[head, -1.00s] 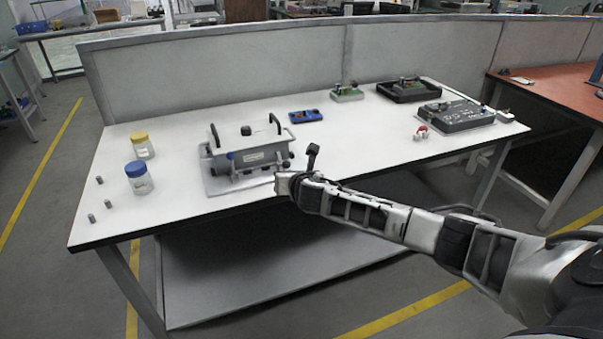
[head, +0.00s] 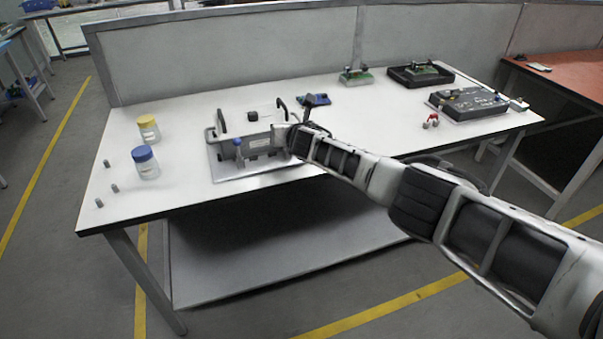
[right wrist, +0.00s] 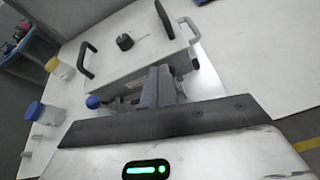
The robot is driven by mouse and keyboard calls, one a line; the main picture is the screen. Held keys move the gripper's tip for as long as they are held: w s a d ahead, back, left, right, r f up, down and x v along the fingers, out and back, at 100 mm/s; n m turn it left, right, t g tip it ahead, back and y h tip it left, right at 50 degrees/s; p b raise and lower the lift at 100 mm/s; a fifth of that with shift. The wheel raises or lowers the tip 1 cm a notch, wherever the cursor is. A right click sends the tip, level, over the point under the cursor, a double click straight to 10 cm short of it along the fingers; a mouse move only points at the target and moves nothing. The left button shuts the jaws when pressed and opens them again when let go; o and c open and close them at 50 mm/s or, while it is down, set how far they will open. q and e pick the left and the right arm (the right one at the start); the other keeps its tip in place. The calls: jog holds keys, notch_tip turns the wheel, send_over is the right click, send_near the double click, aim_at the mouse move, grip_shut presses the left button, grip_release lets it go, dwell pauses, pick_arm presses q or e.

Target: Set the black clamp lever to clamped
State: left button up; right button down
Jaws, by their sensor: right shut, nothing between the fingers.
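A grey box-shaped fixture (head: 262,142) sits on a plate on the white table. In the right wrist view its pale lid (right wrist: 138,52) carries a black knob (right wrist: 125,41) and two black handles (right wrist: 86,60). A blue ball knob (right wrist: 93,102) stands at its front. My right gripper (right wrist: 158,82) is shut and empty, its fingers at the front side of the fixture. A small dark part (right wrist: 195,64) shows just right of the fingers; I cannot tell whether it is the black clamp lever. My fingers and wrist hide part of the fixture's front. My left gripper is out of view.
Two jars, one yellow-lidded (head: 149,130) and one blue-lidded (head: 145,163), stand left of the fixture with several small grey cylinders. A black tray (head: 420,76), a dark panel box (head: 468,104) and small parts lie at the right.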

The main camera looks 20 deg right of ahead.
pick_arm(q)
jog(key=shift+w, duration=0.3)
pick_arm(e)
jog(key=shift+w+r, duration=0.2)
jog(key=shift+w, duration=0.35)
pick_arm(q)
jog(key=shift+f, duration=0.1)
pick_arm(e)
jog(key=shift+w, duration=0.1)
